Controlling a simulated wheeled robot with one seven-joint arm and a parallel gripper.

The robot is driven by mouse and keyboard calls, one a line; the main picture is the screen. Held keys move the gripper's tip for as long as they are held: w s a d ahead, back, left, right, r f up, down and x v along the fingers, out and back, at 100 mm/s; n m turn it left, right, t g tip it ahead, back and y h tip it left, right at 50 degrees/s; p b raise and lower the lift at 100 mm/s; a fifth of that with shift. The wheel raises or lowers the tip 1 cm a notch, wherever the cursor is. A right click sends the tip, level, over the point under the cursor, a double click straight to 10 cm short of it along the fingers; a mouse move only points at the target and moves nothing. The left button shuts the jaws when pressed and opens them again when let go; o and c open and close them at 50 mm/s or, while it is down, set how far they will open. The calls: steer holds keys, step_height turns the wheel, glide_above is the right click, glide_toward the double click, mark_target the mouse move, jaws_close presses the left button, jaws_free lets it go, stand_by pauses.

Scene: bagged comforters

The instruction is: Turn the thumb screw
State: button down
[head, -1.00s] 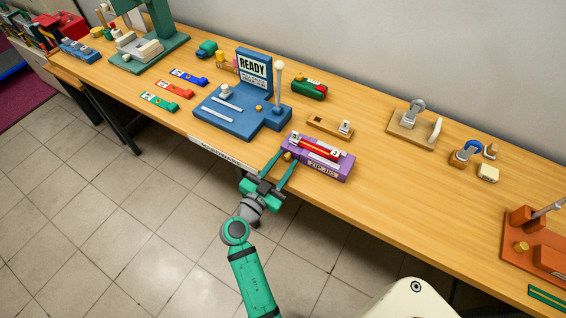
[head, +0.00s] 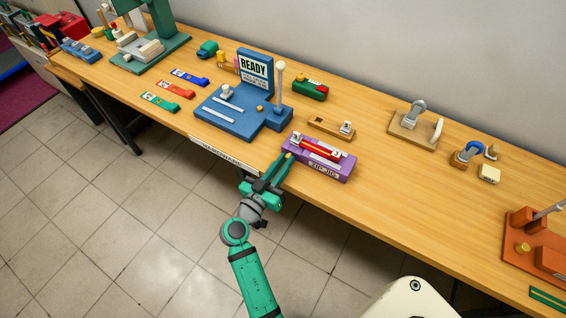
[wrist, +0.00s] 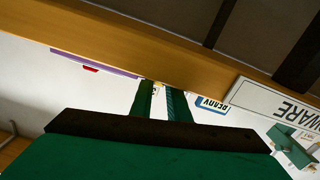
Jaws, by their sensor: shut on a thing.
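The purple jig (head: 322,166) lies near the front edge of the table, with a red bar (head: 319,149) on top and a label on its front. The brass thumb screw (head: 289,155) is at its left end, small and mostly covered by the fingers. My gripper (head: 286,157) reaches in from the front left and is shut on the thumb screw. In the wrist view the two green fingers (wrist: 161,90) come close together at the table edge, with a bit of brass between their tips. The purple jig (wrist: 95,61) also shows there. The screw's turn angle cannot be seen.
A blue stand (head: 235,118) with a READY sign is to the left of the jig. A wooden block (head: 330,126) stands behind it. A wooden base with a grey clamp (head: 413,125) is further right. The table front right of the jig is clear.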

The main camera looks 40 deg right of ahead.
steer(key=shift+f, duration=0.15)
steer(key=c, duration=1.7)
jaws_free()
steer(key=shift+c, duration=0.2)
steer(key=shift+o, duration=0.3)
steer(key=shift+s+d, duration=0.1)
steer(key=v, duration=1)
steer(key=shift+s+a, duration=0.15)
steer(key=shift+a, duration=0.2)
